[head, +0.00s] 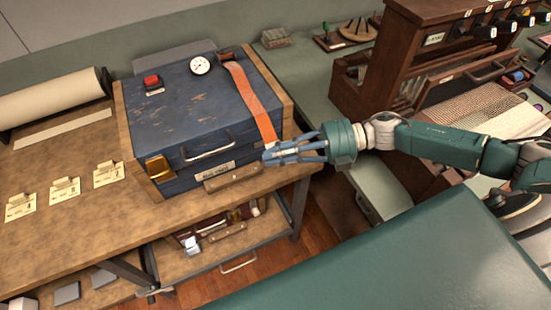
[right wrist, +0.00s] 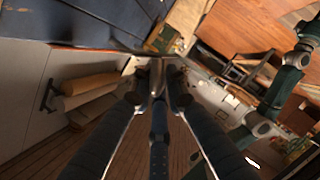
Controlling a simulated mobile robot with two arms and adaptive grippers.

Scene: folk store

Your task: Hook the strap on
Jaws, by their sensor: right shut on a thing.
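The orange strap (head: 250,97) runs from a mount at the top back of the blue chest (head: 200,105), across its lid, and over the front edge at the right. Its lower end is at my right gripper (head: 270,156), beside the chest's front right corner. My right gripper is shut on the strap's end; its fingers hide much of the held part. In the right wrist view the fingertips (right wrist: 157,68) are close together, and the held part is too small to make out clearly. A hook for the strap cannot be told apart. My left gripper is not in view.
The chest stands on a wooden bench (head: 90,235) with a gauge (head: 201,65), a red button (head: 151,80) and a front handle (head: 207,146). A brass fitting (head: 158,168) is at its front left corner. A wooden cabinet (head: 430,45) stands at the right.

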